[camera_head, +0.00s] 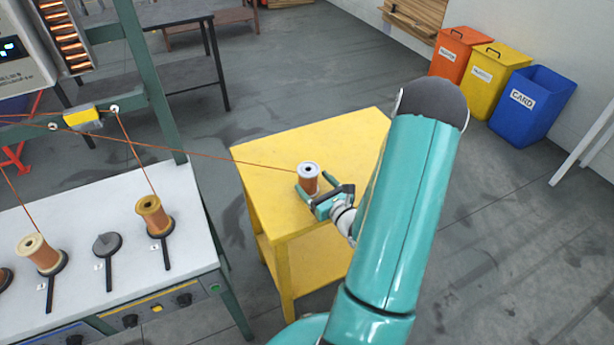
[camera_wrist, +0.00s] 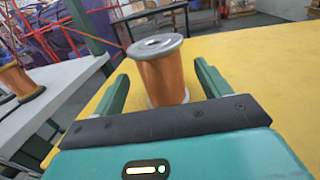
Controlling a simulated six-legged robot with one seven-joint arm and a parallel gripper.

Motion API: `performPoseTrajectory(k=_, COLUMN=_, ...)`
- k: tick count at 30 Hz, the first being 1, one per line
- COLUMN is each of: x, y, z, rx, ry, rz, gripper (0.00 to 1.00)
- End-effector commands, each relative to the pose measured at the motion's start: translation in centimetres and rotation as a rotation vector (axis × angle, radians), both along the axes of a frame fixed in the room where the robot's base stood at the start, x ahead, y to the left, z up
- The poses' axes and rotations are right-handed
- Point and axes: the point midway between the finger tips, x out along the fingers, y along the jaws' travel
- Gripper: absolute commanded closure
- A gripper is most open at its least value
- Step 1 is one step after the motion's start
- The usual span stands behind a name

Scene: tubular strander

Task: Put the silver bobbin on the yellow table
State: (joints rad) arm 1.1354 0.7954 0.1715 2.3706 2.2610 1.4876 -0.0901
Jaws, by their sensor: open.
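The silver bobbin (camera_head: 308,178), with silver flanges and copper wire wound on it, stands upright on the yellow table (camera_head: 345,135). In the wrist view the bobbin (camera_wrist: 163,72) stands between and slightly beyond the open fingers of my gripper (camera_wrist: 165,90). The fingers show a gap on each side of it. In the head view my gripper (camera_head: 313,187) is low at the table top, around the bobbin's near side. The yellow table (camera_wrist: 255,60) fills the right of the wrist view. The bobbin's lower edge is partly hidden by the gripper in the head view.
A copper wire (camera_head: 215,157) runs from the bobbin to the strander frame at left. The white machine bench (camera_head: 100,245) holds other copper bobbins (camera_head: 153,215) and an empty spindle (camera_head: 107,245). The yellow table's far side is clear. Bins (camera_head: 530,105) stand at back right.

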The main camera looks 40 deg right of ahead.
Motion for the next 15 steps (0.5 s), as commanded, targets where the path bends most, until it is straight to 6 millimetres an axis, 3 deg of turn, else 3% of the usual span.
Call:
performPoseTrajectory(k=3, x=-2.7, y=0.3, z=-0.1, rx=0.001, ry=0.002, rz=-0.004, gripper=0.24)
performPoseTrajectory(k=7, x=-5.0, y=0.6, z=-0.1, rx=0.0, ry=0.002, rz=-0.002, gripper=0.24)
performPoseTrajectory(k=15, x=-6.6, y=0.9, z=0.0, rx=0.0, ry=0.0, rz=-0.001, gripper=0.24)
